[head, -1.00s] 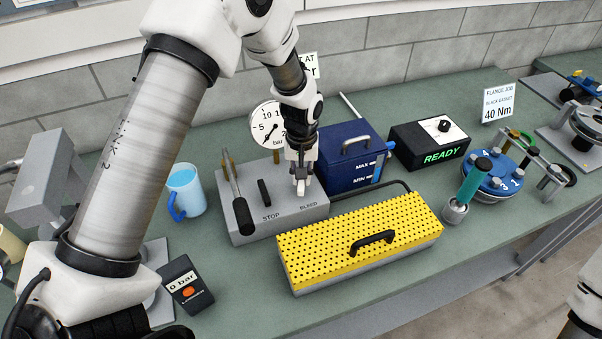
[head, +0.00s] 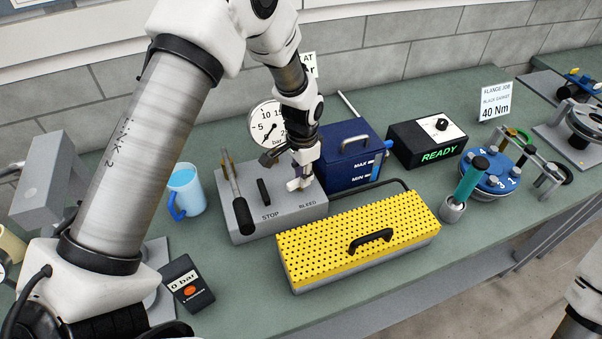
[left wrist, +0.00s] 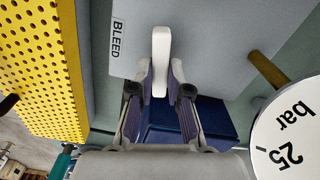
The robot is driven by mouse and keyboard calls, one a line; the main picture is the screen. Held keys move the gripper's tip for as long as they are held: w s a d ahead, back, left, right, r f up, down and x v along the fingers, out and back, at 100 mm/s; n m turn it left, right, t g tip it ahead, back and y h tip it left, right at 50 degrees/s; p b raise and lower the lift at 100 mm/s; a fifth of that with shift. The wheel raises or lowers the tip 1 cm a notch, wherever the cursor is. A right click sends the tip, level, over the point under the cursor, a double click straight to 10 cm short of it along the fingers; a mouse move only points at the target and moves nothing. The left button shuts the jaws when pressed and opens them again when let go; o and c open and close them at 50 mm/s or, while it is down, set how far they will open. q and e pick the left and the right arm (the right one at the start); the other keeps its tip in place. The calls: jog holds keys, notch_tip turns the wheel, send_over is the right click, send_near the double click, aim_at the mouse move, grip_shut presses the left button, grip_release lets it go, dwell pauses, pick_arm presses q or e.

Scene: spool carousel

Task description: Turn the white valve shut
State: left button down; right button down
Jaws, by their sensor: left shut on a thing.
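The white valve (left wrist: 161,50) is a bar-shaped handle on top of the grey pump block (head: 268,220), beside the BLEED label. In the head view the white valve (head: 295,185) is partly covered by my gripper. My left gripper (left wrist: 161,82) is shut on the valve's handle, with one finger on each side in the left wrist view. In the head view my left gripper (head: 301,178) reaches down onto the right end of the block. My right gripper is out of view.
A pressure gauge (head: 267,124) stands close behind the gripper. A blue tank (head: 345,170) is just to the right. A yellow perforated box (head: 330,225) lies in front.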

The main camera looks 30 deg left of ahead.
pick_arm(q)
jog(key=shift+s+f+m, duration=0.15)
jog(key=shift+m, duration=1.15)
jog(key=c, duration=1.1)
grip_release()
jog(key=shift+d, duration=0.1)
jog(key=shift+w+d, duration=0.1)
jog(key=shift+w, duration=0.1)
notch_tip(320, 180, up, 12)
jog(key=shift+f, duration=0.1)
